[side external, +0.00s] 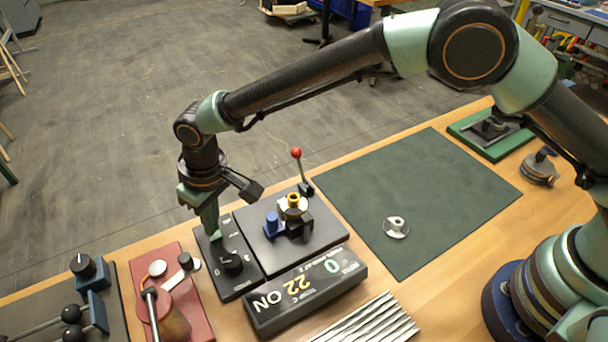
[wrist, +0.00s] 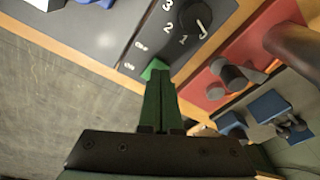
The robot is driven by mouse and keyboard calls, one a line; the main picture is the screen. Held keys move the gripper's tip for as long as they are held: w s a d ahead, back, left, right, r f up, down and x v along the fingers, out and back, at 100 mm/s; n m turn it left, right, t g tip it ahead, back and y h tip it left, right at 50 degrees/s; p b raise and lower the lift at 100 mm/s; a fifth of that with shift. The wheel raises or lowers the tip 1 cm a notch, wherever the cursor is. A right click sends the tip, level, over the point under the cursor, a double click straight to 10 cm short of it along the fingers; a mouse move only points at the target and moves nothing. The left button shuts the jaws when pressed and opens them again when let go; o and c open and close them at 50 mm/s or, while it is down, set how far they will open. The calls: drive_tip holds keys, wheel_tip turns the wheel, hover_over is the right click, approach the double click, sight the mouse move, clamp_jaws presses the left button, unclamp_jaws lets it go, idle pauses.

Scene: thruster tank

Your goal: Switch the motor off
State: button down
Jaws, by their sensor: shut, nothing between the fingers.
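The dark control panel (side external: 241,283) lies flat on the bench. It carries a round black knob (side external: 232,263) with numbers beside it, and the knob also shows in the wrist view (wrist: 196,18). My gripper (side external: 215,238) is shut and empty. It points down at the panel's far left end, apart from the knob. In the wrist view its green fingertips (wrist: 155,72) reach the panel's edge near small white lettering. A brighter green patch shows there; I cannot tell whether it is a switch or the tips. The display box (side external: 305,290) reads 0, 22 and ON.
A motor rig (side external: 291,215) with a red-knobbed lever (side external: 297,154) stands right of the panel. A red plate (side external: 172,290) with a tall post sits close on the left. The green mat (side external: 430,190) is mostly clear, with a small propeller-like part (side external: 396,227) on it.

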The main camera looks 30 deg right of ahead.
sight(216, 236)
drive_tip(key=shift+f, duration=0.75)
idle(0.3)
drive_tip(key=shift+r, duration=3.55)
